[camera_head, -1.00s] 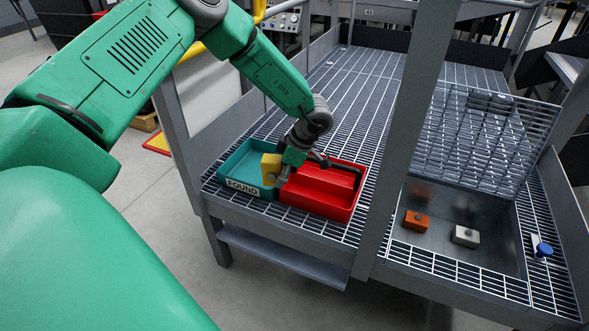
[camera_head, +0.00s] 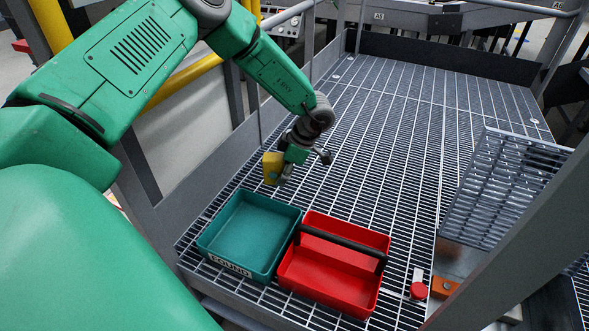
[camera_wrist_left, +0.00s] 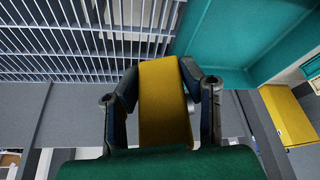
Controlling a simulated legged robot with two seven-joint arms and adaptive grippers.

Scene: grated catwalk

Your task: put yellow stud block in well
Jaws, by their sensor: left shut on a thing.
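The yellow stud block (camera_head: 272,167) is in my left gripper (camera_head: 280,172), above the grating just behind the teal tray in the head view. In the left wrist view the yellow block (camera_wrist_left: 165,105) sits between the two dark fingers (camera_wrist_left: 163,108), which are shut on it. The well (camera_head: 458,258) is at the right, partly hidden by the tilted grate panel and a grey post. An orange block (camera_head: 443,287) shows in it. My right gripper is not in view.
A teal tray (camera_head: 207,238) marked FOUND stands beside a red tote (camera_head: 384,262) with a dark handle. A raised grate panel (camera_head: 505,185) leans by the well. A red knob (camera_head: 418,290) is near the well's left side. The grating behind the trays is clear.

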